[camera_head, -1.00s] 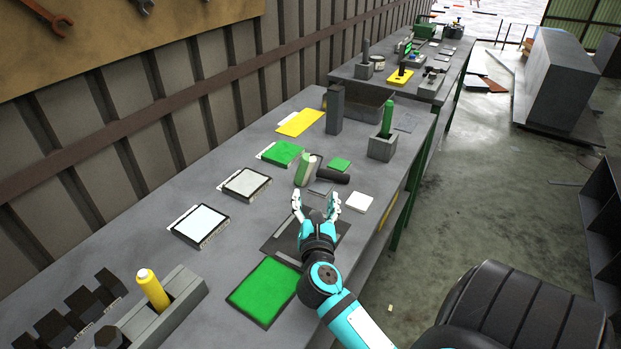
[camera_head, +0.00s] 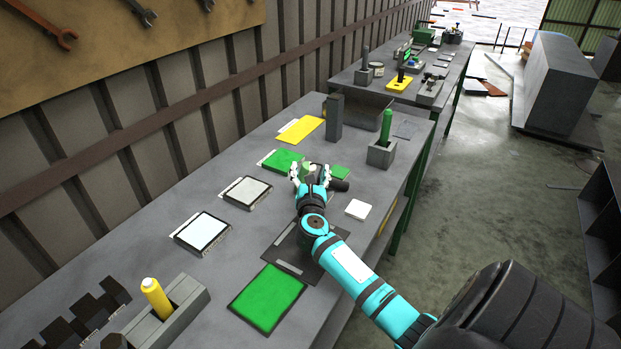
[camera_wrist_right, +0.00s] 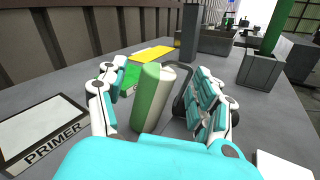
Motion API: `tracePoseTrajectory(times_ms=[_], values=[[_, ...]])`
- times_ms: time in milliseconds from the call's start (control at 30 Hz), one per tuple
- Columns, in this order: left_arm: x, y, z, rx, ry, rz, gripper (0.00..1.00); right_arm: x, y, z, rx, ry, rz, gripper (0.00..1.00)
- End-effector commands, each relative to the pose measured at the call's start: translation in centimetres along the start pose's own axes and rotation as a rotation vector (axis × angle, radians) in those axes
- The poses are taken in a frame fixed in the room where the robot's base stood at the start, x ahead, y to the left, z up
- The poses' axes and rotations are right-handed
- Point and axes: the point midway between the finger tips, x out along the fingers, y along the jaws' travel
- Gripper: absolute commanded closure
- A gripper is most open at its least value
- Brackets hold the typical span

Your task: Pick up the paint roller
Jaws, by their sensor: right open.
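The paint roller (camera_wrist_right: 152,97) has a green and white cylinder that stands between my open right fingers in the right wrist view. Its dark bent frame shows behind, at the right fingers. In the head view the roller (camera_head: 309,169) is mostly hidden by my right gripper (camera_head: 311,175), and a dark handle-like end (camera_head: 340,186) sticks out to the right. My right gripper (camera_wrist_right: 158,88) has fingers on both sides of the cylinder, with gaps visible. I cannot tell if any finger touches it. My left gripper is not in view.
A green pad (camera_head: 283,160) and a white-topped pad (camera_head: 247,192) lie to the left, with a green pad (camera_head: 268,298) nearer. A white square (camera_head: 357,209) lies at right. A grey block (camera_head: 334,118) and a holder with a green stick (camera_head: 382,152) stand beyond.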

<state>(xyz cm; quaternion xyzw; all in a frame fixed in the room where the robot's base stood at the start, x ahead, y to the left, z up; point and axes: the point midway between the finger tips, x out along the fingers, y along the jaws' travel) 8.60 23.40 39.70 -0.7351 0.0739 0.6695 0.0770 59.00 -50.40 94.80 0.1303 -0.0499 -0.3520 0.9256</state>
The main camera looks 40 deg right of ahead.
Motion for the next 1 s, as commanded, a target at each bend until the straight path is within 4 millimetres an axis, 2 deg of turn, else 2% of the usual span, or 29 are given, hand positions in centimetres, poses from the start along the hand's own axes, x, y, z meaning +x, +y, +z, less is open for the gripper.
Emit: tracePoseTrajectory(times_ms=[100,200,467,900,967,1000], values=[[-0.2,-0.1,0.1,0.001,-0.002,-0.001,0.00,1.7,0.1,0.1,-0.003,-0.001,0.000,0.33],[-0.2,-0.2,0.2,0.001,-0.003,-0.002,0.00,2.4,0.1,0.0,-0.002,0.000,-0.001,0.33],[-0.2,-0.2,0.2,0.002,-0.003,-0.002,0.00,2.6,0.1,-0.1,0.000,0.001,-0.001,0.34],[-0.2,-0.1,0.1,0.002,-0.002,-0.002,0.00,2.5,0.1,-0.1,-0.001,0.001,-0.001,0.92],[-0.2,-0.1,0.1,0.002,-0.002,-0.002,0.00,2.5,0.1,-0.1,0.000,0.001,-0.001,0.99],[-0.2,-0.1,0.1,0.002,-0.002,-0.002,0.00,2.6,0.1,0.0,0.000,-0.001,0.000,1.00]])
